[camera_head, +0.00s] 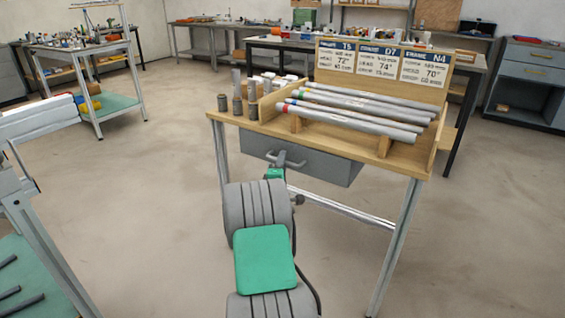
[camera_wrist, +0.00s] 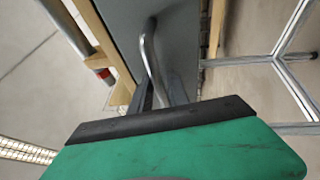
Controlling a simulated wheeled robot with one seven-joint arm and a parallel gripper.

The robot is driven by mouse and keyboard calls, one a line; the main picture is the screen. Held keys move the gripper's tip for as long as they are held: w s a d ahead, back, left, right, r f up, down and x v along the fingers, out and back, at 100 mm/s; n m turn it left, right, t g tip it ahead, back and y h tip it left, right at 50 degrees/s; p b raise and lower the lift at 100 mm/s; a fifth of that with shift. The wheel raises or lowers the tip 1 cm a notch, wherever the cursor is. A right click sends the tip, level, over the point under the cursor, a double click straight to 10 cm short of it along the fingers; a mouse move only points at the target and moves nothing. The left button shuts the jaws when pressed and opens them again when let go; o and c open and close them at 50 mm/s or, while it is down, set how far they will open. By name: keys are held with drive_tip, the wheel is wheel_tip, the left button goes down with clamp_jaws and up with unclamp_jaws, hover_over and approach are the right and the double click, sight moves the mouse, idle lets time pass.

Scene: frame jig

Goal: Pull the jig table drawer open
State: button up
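The jig table (camera_head: 222,115) has a wooden top and metal legs. Its grey drawer (camera_head: 325,168) hangs under the front edge and looks closed. The drawer front also shows in the wrist view (camera_wrist: 120,30). A metal bar handle (camera_head: 290,163) stands out from the drawer front. My gripper (camera_head: 277,171) is right at the handle. In the wrist view, the dark fingers (camera_wrist: 161,90) lie on either side of the handle (camera_wrist: 149,50). Whether they grip it or leave a gap is not clear, as the green gripper body hides part of the view.
Grey tubes (camera_head: 350,115) lie in a wooden rack on the table, below a label board (camera_head: 382,68). Small grey cylinders (camera_head: 221,108) stand at the table's left end. A cart (camera_head: 85,48) stands at the back left. The floor (camera_head: 160,190) left of my arm is clear.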

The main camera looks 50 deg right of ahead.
drive_tip(key=shift+c, duration=0.3)
clamp_jaws()
idle(1.1)
